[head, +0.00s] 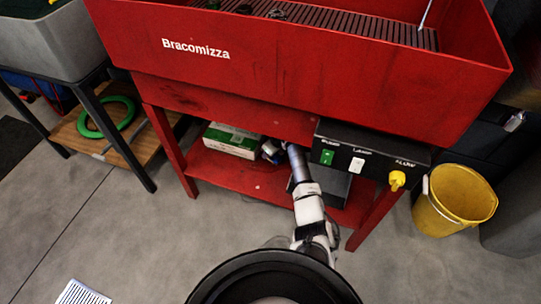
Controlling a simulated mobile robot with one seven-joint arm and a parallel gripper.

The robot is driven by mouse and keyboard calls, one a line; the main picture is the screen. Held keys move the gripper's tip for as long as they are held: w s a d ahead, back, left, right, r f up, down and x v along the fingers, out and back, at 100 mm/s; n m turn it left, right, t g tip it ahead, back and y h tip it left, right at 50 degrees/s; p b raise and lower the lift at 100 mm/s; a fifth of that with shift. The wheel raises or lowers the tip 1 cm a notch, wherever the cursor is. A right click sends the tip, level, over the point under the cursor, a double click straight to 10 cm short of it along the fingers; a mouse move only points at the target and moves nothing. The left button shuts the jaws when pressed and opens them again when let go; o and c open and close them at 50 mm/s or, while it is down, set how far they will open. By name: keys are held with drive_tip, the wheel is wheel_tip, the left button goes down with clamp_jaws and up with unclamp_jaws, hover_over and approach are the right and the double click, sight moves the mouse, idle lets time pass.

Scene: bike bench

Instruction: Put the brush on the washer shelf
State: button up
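The red washer (300,75) stands ahead of me, with a slatted tray in its tub. Its red lower shelf (225,178) lies under the tub. My arm reaches forward to the shelf area, and my gripper (287,146) is at its far end, just below the tub's lower edge. The fingers are too small and shadowed to tell whether they are open or shut, or whether they hold anything. I cannot make out the brush for certain. Small dark objects (277,13) lie in the tub, too unclear to name.
A white and green box (232,140) and a small bluish-white object (271,151) are on the shelf, left of my arm. A black control box (367,155) hangs to its right. A yellow bucket (455,200) stands at right. Floor at left is mostly clear.

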idle(0.3)
drive_tip(key=shift+f, duration=0.2)
drive_tip(key=o, duration=1)
drive_tip(key=shift+p+v, duration=0.85)
drive_tip(key=shift+p, duration=0.1)
drive_tip(key=p+v, duration=0.4)
drive_tip(key=p, duration=0.2)
drive_tip(key=shift+s+d+r, duration=0.1)
drive_tip(key=shift+d+r, duration=0.1)
drive_tip(key=shift+r, duration=0.05)
drive_tip(key=s+d+p, duration=0.6)
drive_tip(key=d+p, duration=0.1)
drive_tip(key=shift+s+d+f, duration=0.15)
drive_tip(key=shift+d, duration=0.05)
drive_tip(key=shift+s+d+f+p, duration=0.25)
drive_tip(key=shift+s+d+p, duration=0.3)
drive_tip(key=shift+d+p, duration=0.05)
